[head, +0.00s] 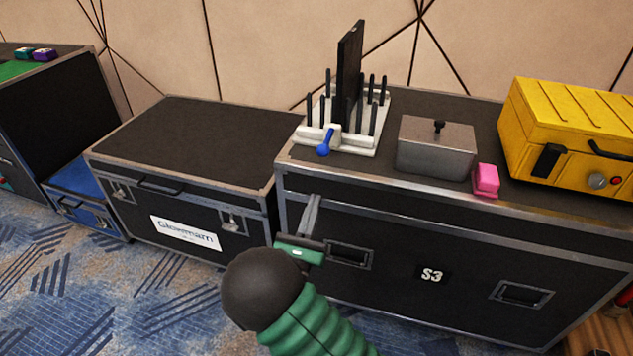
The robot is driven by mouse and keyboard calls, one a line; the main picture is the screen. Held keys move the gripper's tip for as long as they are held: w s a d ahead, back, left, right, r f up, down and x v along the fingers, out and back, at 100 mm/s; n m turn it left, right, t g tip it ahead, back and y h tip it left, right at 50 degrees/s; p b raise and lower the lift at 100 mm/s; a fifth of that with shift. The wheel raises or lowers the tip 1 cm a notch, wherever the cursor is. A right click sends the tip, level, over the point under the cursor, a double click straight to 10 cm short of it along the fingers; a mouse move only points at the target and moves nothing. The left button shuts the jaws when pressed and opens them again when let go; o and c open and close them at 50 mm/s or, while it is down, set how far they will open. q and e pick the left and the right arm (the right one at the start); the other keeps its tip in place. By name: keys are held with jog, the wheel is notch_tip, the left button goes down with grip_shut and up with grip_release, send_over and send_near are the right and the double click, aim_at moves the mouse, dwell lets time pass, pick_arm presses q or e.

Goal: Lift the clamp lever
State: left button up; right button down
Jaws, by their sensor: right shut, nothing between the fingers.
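A blue clamp lever (325,143) sits at the front of a white fixture (362,145) on top of the black S3 case. The lever's rounded end points down toward the case's front edge. The fixture has several upright black pegs and a tall dark panel (349,70) standing in it. My right gripper (312,205) is shut and empty. In the picture it is below the lever, in front of the S3 case, and apart from the lever. My left gripper is out of view.
A grey metal box (436,147) with a black knob, a pink block (486,180) and a yellow case (570,130) stand right of the fixture. The S3 case's metal front edge (420,188) lies between gripper and lever. The lower case (200,135) at left has a clear top.

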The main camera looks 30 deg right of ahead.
aim_at(323, 168)
jog(key=shift+a+r, duration=0.1)
jog(key=shift+a, duration=0.05)
jog(key=b+x, duration=0.3)
jog(key=x, duration=0.5)
jog(key=shift+w+d+r+b, duration=0.1)
jog(key=shift+w+d+b, duration=0.1)
jog(key=shift+d+b, duration=0.15)
jog(key=shift+w+d+r, duration=0.25)
jog(key=shift+w+r, duration=0.1)
jog(key=shift+r, duration=0.05)
